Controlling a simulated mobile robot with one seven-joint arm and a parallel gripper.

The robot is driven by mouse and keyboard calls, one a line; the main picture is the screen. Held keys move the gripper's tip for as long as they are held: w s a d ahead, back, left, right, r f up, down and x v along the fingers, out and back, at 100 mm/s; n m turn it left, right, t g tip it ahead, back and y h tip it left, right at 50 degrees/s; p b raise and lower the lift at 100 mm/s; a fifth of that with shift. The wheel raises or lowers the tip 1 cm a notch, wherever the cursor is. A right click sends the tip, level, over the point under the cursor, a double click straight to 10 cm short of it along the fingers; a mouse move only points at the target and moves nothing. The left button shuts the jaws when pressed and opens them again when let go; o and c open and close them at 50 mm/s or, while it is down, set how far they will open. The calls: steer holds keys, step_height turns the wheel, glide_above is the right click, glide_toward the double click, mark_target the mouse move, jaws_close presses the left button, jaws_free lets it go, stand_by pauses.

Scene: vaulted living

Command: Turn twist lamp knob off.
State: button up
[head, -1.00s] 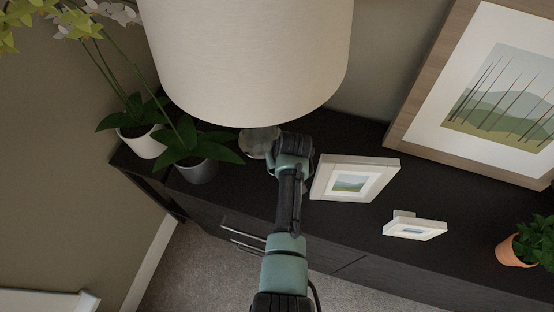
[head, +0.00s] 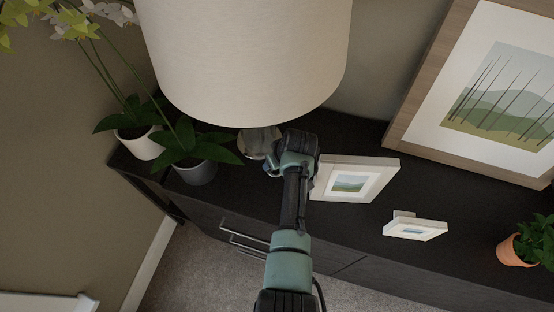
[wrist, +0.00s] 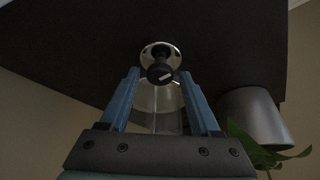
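The lamp has a wide cream shade (head: 245,60) and a grey base (head: 257,143) on the dark cabinet. Its twist knob (wrist: 159,73) is dark with a pale line mark, on a round shiny plate, in the wrist view. The knob does not show in the head view. My gripper (wrist: 158,80) is open, its two blue fingers on either side of the knob with gaps visible. Whether the fingertips reach level with the knob is hard to tell. In the head view my gripper (head: 272,165) is beside the lamp base, partly hidden by my wrist.
Two potted orchids, one in a white pot (head: 143,143) and one in a grey pot (head: 196,172), stand left of the lamp. A white picture frame (head: 353,179), a small frame (head: 415,229) and a terracotta pot (head: 514,251) are to the right on the cabinet (head: 300,245).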

steer(key=shift+o, duration=0.2)
steer(key=p+v, duration=0.2)
steer(key=v, duration=1.1)
stand_by(0.4)
